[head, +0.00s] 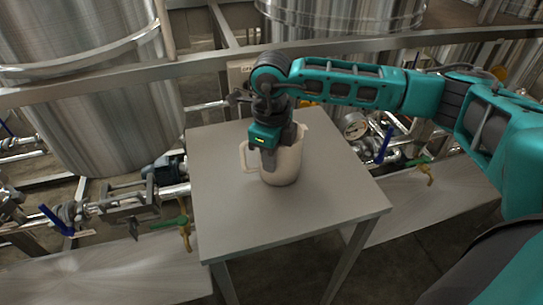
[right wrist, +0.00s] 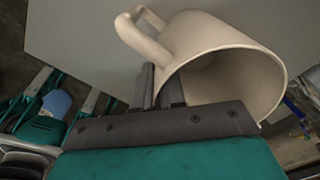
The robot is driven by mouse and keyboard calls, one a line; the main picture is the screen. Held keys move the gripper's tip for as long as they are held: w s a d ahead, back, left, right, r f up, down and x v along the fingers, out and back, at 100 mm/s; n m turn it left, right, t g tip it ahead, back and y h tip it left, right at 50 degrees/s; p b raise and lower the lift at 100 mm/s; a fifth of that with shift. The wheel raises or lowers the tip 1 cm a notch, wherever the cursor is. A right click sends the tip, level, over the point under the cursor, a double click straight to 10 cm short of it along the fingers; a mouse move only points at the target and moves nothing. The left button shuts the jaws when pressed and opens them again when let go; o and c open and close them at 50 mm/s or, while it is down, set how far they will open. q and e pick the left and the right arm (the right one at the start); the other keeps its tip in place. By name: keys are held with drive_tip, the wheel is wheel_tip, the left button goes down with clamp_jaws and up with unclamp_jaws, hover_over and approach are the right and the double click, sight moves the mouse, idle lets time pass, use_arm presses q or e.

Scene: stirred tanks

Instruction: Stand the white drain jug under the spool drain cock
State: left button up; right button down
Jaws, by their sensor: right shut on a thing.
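The white drain jug (head: 287,165) is upright on the small grey table, its handle (head: 247,157) to the left. It also shows large in the right wrist view (right wrist: 215,32), with its open mouth toward the camera. My right gripper (head: 266,163) points down at the jug and is shut on its wall near the handle; the fingers (right wrist: 161,88) show at the rim. Two brass cocks with green handles show, one left of the table (head: 185,228) and one right (head: 425,170). I cannot tell which is the spool drain cock. My left gripper is not in view.
The small table (head: 225,215) is otherwise bare. Steel tanks (head: 90,80) stand behind, with a rail (head: 210,66) across. Pipes with blue-handled valves (head: 57,220) and a gauge (head: 354,126) flank the table. Low steel benches (head: 110,270) lie at both sides.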

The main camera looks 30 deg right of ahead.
drive_tip(key=shift+f, duration=0.15)
drive_tip(key=c, duration=1.2)
unclamp_jaws()
